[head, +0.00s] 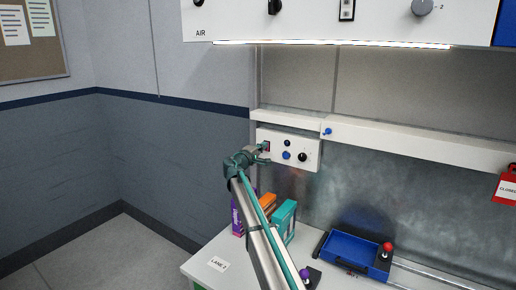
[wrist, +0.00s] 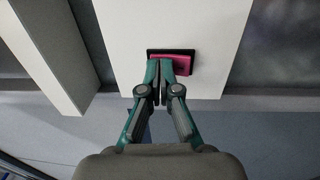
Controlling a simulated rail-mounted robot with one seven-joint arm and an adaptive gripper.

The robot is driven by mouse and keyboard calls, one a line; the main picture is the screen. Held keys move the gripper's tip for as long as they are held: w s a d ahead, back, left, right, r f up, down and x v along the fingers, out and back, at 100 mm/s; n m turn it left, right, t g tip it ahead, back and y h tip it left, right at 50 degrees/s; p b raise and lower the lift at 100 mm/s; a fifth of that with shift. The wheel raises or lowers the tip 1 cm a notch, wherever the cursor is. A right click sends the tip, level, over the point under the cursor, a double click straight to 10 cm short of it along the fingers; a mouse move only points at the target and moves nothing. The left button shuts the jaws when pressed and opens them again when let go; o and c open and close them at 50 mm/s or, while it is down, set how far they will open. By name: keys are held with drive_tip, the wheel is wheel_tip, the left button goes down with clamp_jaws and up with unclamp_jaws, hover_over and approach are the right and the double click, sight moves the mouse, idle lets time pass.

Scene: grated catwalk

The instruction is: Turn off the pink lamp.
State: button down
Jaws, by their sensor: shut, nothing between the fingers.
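A pink rectangular piece in a black frame, which looks like a rocker switch (wrist: 183,64), is set in a white panel. My gripper (wrist: 159,70) is shut and empty, with its fingertips over the left part of this piece; whether they touch it I cannot tell. In the head view the white control box (head: 313,150) is on the back wall, with my gripper (head: 265,152) at its left end. The dark red switch (head: 267,146) shows just beside the fingers. No pink lamp can be made out clearly; a faint reddish glow lies on the wall below the box.
The box also has a blue knob (head: 287,155) and black knobs (head: 303,157). Boxes, such as the teal one (head: 284,220), stand below on the bench. A blue tray (head: 352,252) lies to the right.

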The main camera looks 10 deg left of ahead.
drive_tip(key=r+b+v, duration=0.2)
drive_tip(key=b+v, duration=0.2)
drive_tip(key=v, duration=0.9)
drive_tip(key=shift+s+a+r, duration=0.2)
drive_tip(key=shift+s+r, duration=0.15)
drive_tip(key=shift+s, duration=0.1)
